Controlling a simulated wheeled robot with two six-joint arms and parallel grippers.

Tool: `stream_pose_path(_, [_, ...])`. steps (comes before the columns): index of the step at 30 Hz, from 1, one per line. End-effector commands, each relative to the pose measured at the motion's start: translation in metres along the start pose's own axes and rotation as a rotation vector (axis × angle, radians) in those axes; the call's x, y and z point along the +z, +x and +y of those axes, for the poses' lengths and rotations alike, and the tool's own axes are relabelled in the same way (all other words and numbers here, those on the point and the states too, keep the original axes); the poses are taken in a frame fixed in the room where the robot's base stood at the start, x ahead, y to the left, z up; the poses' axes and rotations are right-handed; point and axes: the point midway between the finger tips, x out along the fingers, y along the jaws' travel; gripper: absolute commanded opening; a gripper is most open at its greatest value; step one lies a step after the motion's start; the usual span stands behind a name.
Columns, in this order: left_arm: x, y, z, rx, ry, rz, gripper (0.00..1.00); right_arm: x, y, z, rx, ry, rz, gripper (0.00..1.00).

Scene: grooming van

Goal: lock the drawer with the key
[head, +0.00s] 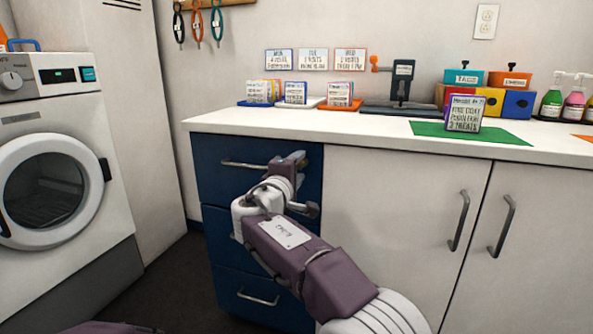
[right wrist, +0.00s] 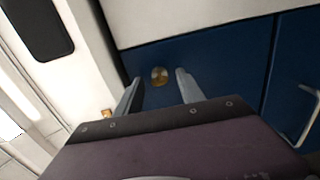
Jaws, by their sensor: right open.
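The blue drawer unit (head: 224,190) stands under the left end of the white counter. Its top drawer (head: 215,149) looks closed, with a bar handle (head: 243,165). My right gripper (head: 302,183) is in front of the top drawer's right part. In the right wrist view my right gripper (right wrist: 159,80) is open and empty. My arm hides the lock in the head view. I cannot make out a key in either view. My left gripper is out of view.
White cupboard doors (head: 400,190) with upright handles are to the right. A washing machine (head: 70,150) stands at the left. The counter (head: 230,118) holds card stacks, a dark press-like device (head: 402,85), coloured boxes, bottles and a sign on a green mat (head: 510,137).

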Motion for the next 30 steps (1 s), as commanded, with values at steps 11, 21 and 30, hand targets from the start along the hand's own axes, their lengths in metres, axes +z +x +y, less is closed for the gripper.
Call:
stream_pose_path(11, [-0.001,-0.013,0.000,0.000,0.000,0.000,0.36,-0.001,-0.069,0.003,0.000,-0.001,0.004,0.45])
stream_pose_path(21, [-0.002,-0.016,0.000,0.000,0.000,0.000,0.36,0.000,-0.089,0.000,0.000,0.000,0.000,0.45])
stream_pose_path(30, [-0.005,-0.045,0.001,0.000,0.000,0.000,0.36,0.052,-0.055,0.043,0.014,0.024,-0.112,0.45])
